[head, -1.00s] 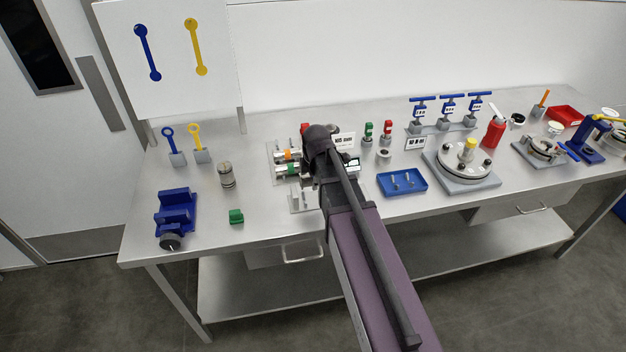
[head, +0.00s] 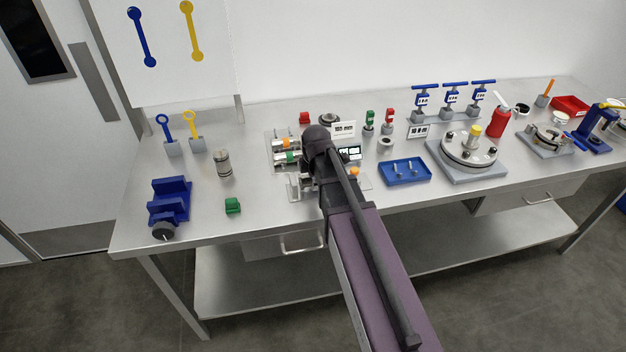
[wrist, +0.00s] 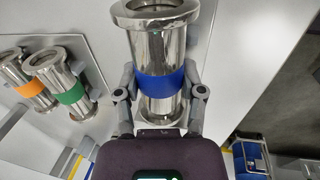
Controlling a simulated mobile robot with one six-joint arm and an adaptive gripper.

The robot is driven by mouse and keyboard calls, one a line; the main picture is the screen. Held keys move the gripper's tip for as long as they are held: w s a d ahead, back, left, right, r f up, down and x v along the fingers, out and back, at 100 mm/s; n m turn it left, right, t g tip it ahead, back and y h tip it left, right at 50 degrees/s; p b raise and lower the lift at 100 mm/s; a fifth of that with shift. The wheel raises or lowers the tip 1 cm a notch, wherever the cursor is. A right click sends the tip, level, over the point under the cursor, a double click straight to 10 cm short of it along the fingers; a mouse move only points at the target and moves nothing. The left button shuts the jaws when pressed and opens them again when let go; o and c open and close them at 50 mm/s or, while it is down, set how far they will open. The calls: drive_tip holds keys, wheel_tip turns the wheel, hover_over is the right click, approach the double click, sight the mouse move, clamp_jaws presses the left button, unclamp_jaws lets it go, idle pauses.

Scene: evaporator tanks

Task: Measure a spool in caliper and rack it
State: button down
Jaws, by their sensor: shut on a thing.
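My gripper (wrist: 160,92) is shut around the blue band of a shiny metal spool (wrist: 160,45) with flanged ends, in the wrist view. In the head view my arm hides most of the gripper and this spool. A spool with an orange band (wrist: 28,88) and one with a green band (wrist: 70,95) lie side by side to the left in the wrist view. In the head view, the orange-banded spool (head: 286,143) and green-banded spool (head: 286,158) lie left of my arm.
A blue tray (head: 405,180) and a round flanged fixture (head: 468,150) stand to the right. A green block (head: 233,205), a metal cylinder (head: 222,163) and a blue vise (head: 170,203) stand to the left. The bench front between the green block and vise is clear.

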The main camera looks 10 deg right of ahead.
drive_tip(key=shift+f+b, duration=0.45)
drive_tip(key=shift+f, duration=0.2)
drive_tip(key=shift+c, duration=0.6)
unclamp_jaws()
drive_tip(key=shift+r, duration=0.1)
